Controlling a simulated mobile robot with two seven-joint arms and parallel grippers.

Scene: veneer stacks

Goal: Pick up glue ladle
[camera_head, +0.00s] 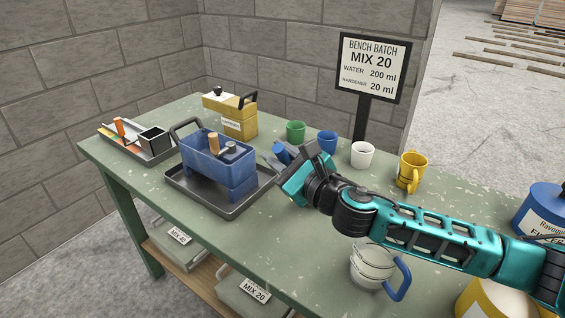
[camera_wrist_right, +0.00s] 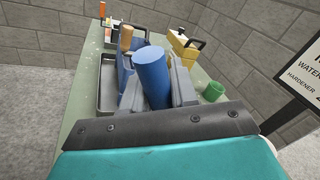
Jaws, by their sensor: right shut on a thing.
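My right gripper (camera_head: 279,156) is over the table by the right side of the blue glue box (camera_head: 218,160). It is shut on a blue cylindrical handle (camera_head: 281,150), which I take to be the glue ladle's. In the right wrist view the handle (camera_wrist_right: 152,76) stands slightly tilted between the two grey fingers. The ladle's lower end is hidden, so I cannot tell whether it touches anything. The blue box stands on a dark tray (camera_head: 233,210), with a wooden handle (camera_head: 213,143) rising from it. My left gripper is not in view.
Green (camera_head: 296,131), blue (camera_head: 327,141), white (camera_head: 362,155) and yellow (camera_head: 411,173) cups line the back edge near the sign (camera_head: 372,66). A yellow box (camera_head: 239,121) stands behind the blue one. The table's front middle is clear.

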